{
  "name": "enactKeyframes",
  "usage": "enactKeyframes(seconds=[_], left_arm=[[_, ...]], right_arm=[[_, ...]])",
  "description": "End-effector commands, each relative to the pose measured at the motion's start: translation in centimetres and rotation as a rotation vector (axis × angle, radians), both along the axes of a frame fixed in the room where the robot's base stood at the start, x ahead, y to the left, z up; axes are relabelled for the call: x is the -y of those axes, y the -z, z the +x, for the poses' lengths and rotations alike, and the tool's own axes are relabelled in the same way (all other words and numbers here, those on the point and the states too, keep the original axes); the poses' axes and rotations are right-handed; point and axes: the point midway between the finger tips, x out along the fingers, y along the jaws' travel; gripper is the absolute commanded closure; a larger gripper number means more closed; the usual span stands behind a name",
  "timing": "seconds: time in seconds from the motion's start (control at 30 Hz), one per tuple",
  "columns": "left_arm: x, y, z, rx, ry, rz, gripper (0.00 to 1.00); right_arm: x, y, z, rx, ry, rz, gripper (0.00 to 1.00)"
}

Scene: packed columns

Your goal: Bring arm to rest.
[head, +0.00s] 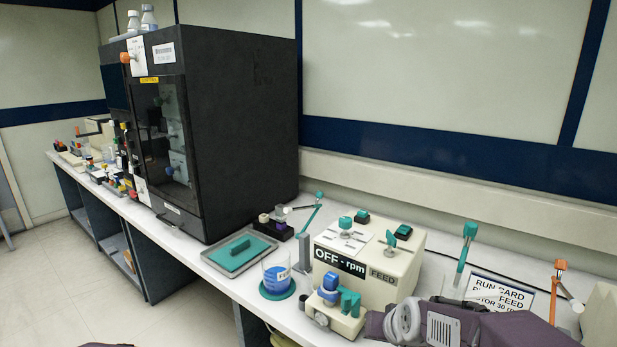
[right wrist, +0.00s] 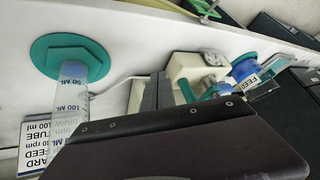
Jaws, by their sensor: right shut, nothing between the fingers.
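My right arm (head: 468,328), mauve and grey, reaches in at the bottom right of the head view, in front of the bench equipment. In the right wrist view my right gripper (right wrist: 159,88) shows dark narrow fingers held together, with nothing visible between them. Its fingers point toward the cream pump box (right wrist: 196,70); whether they touch anything is hard to tell. My left gripper is not in view.
The pump box (head: 368,262) reads OFF. A beaker of blue liquid (head: 277,277) stands left of it, beyond it a metal tray (head: 232,272) and a black cabinet (head: 245,120). A graduated cylinder (right wrist: 82,85) is close to my right gripper.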

Motion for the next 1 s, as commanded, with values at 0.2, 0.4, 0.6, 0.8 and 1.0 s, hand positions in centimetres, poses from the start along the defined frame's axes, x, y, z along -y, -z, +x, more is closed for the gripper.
enactKeyframes(seconds=[0.2,0.4,0.6,0.8,1.0], left_arm=[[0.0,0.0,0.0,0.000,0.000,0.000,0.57],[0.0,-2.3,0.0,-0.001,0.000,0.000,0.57],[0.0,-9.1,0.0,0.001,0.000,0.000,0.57],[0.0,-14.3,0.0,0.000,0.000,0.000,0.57],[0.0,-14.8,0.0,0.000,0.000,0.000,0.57]], right_arm=[[1.5,7.4,-10.3,-0.299,-0.060,-0.066,1.00],[2.1,8.1,-17.5,-0.508,-0.142,-0.113,1.00],[2.1,1.3,-17.3,-0.501,-0.138,-0.112,1.00],[2.1,-3.9,-17.2,-0.500,-0.138,-0.111,1.00],[2.1,-4.5,-17.2,-0.499,-0.137,-0.110,1.00]])
